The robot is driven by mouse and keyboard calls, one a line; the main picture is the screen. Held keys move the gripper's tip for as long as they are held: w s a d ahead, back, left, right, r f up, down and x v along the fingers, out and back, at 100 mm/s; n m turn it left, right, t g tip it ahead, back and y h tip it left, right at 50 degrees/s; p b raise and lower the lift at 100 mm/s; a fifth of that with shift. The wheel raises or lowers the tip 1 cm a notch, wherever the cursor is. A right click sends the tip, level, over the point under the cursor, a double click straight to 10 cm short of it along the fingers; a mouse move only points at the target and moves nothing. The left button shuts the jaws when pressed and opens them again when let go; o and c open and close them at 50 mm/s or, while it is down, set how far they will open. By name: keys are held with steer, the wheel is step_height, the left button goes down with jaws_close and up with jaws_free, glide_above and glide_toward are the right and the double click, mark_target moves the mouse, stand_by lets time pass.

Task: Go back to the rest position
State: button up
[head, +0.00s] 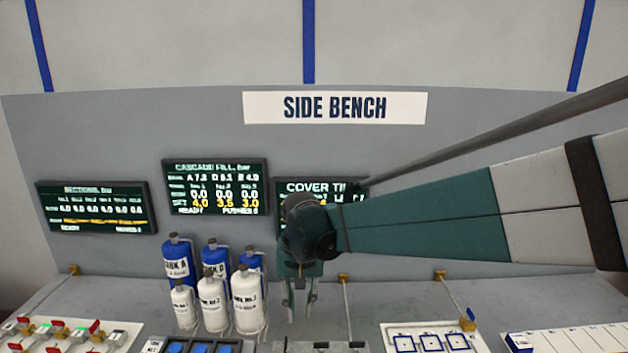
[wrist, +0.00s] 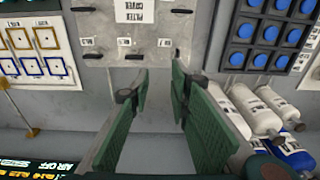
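My gripper (head: 300,304) hangs pointing down above the bench, just right of the group of bottles in the head view. In the wrist view its two green fingers (wrist: 158,98) stand apart with a clear gap and nothing between them. A light labelled plate (wrist: 122,45) lies beyond the fingertips in the wrist view. My arm hides part of the cover screen (head: 300,187) in the head view.
White bottles (head: 212,303) and blue tanks (head: 177,258) stand close left of my gripper. A blue-button block (wrist: 262,35), a board with framed squares (head: 432,341) and red-handled valves (head: 57,328) line the front. Screens (head: 215,187) hang on the back wall.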

steer(key=s+d+r+t, duration=0.25)
steer(key=s+d, duration=0.25)
steer(key=d, duration=0.3)
steer(key=s+d+r+t, duration=0.1)
steer(key=s+d+r, duration=0.2)
steer(key=s+d, duration=0.3)
steer(key=s+d+f+t, duration=0.2)
steer(key=s+d+t, duration=0.1)
steer(key=s+d, duration=0.8)
steer(key=shift+s+d+b, duration=0.3)
steer(key=shift+s+d, duration=0.1)
steer(key=shift+a, duration=0.1)
stand_by(3.0)
